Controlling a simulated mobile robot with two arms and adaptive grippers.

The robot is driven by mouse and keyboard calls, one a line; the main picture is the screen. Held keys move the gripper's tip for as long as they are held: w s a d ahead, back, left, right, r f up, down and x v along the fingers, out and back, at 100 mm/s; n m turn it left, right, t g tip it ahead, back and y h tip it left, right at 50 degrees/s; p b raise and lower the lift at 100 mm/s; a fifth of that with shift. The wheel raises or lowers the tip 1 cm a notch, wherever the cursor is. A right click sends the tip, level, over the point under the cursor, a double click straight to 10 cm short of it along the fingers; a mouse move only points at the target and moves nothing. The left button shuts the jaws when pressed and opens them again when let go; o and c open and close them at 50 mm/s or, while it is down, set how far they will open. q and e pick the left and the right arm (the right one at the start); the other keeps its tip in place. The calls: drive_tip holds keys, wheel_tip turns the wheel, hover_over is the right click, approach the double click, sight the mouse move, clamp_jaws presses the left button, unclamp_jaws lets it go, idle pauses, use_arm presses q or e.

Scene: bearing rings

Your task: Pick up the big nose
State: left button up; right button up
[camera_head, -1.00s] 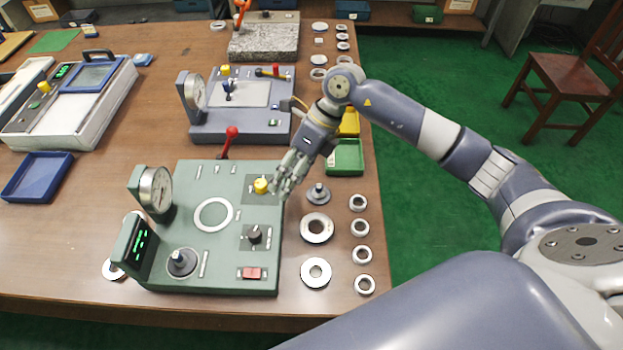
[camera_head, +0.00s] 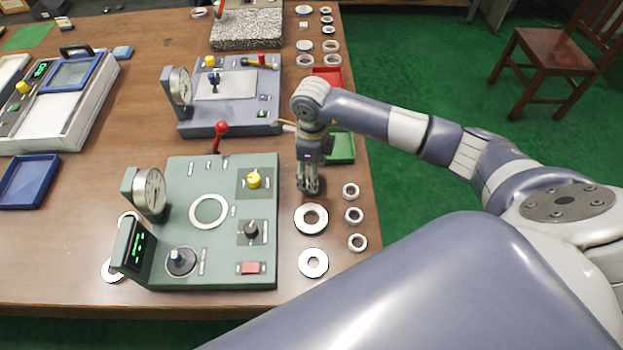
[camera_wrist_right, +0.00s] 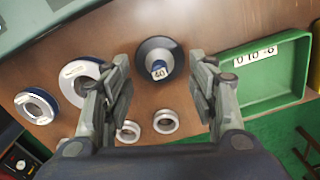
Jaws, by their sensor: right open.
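A loose nose piece, a dark round disc with a short blue and silver stem marked "40" (camera_wrist_right: 152,50), stands on the wooden table in the right wrist view. In the head view my right gripper mostly hides it. My right gripper (camera_head: 309,189) points down over it; in the wrist view the open fingers (camera_wrist_right: 160,75) are either side of the nose with nothing between them in their grip. I cannot tell the exact height gap. A similar nose (camera_head: 180,261) sits on the green machine (camera_head: 190,235). My left gripper is not in view.
Two large rings (camera_head: 311,218) (camera_head: 313,263) lie in front of the gripper, with several small rings (camera_head: 354,215) to the right. A green tray (camera_head: 342,147) stands just behind. The grey machine (camera_head: 228,105) is further back.

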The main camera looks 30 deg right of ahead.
drive_tip(key=shift+f, duration=1.3)
drive_tip(key=c, duration=1.2)
drive_tip(key=shift+s, duration=0.15)
clamp_jaws()
